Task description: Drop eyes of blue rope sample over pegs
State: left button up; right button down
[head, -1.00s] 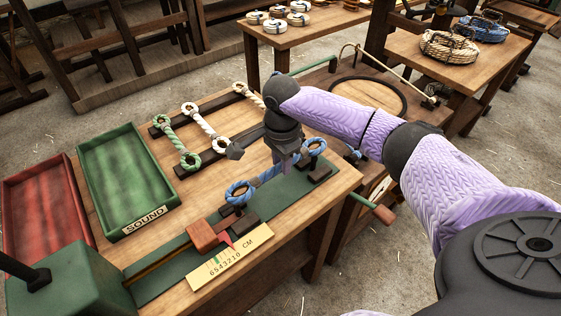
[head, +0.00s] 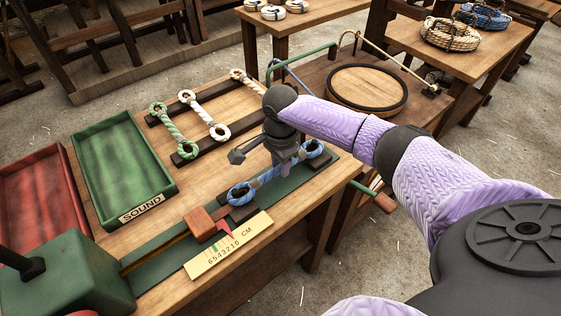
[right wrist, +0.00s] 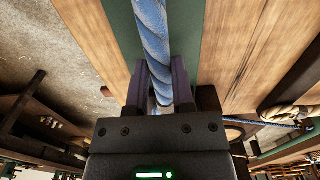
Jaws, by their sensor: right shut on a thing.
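The blue rope sample (head: 267,178) lies level along the green bed of the bench, with a near eye (head: 240,193) and a far eye (head: 314,149). My right gripper (head: 284,168) is shut on its middle from above. The right wrist view also shows the blue rope (right wrist: 152,35) running between the jaws. The near eye is right at the near dark block (head: 243,213), and the far eye is at the far dark block (head: 320,163). The pegs are not clear, and I cannot tell whether the eyes are around them. My left gripper is out of view.
A red slider (head: 201,224) and a centimetre scale (head: 228,245) sit beside the near eye. Green-and-white and white rope samples (head: 205,115) lie on dark rails behind. A green tray (head: 122,160) marked SOUND and a red tray (head: 38,200) stand left.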

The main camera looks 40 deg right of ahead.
jog(key=shift+f, duration=0.2)
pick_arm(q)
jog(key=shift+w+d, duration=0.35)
pick_arm(e)
jog(key=shift+f, duration=0.15)
